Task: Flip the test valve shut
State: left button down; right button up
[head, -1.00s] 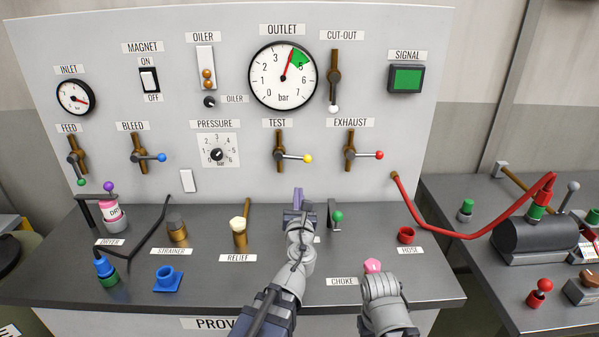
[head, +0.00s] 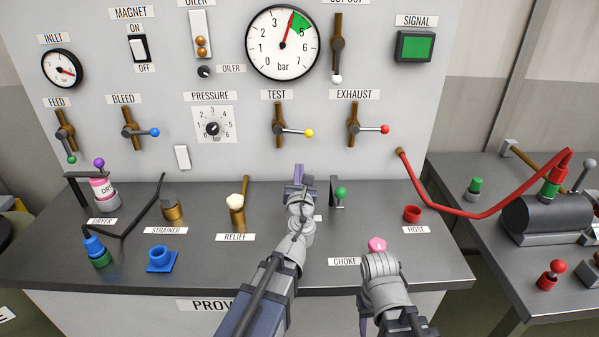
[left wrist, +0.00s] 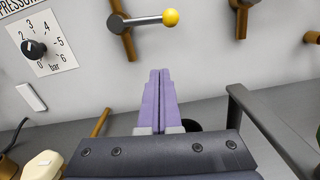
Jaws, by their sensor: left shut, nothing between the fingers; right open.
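The test valve is a brown pipe fitting with a grey lever ending in a yellow knob (head: 309,133), under the TEST label on the panel. The lever points sideways to the right. In the left wrist view the yellow knob (left wrist: 170,17) is near the top, above my fingers. My left gripper (head: 299,172) is below the lever and apart from it; its purple fingers (left wrist: 161,95) are pressed together with nothing between them. My right gripper (head: 376,247) is low by the CHOKE label, near a pink knob; its fingers are mostly hidden by its own wrist.
The exhaust valve with a red knob (head: 385,129) sits right of the test valve. A green-knobbed bracket (head: 340,193) stands right of my left gripper. The relief valve (head: 236,212) stands to its left. A red hose (head: 470,212) arches at the right.

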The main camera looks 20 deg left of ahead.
aim_at(293, 132)
pick_arm(q)
jog(key=w+a+r+p, duration=0.2)
jog(key=w+r+p, duration=0.2)
jog(key=w, duration=0.4)
jog(key=shift+r, duration=0.15)
jog(key=shift+w+d+r+p, duration=0.15)
jog(key=shift+w+r+p, duration=0.2)
jog(key=shift+r+p, duration=0.6)
jog(key=shift+f, duration=0.1)
jog(key=shift+f, duration=0.1)
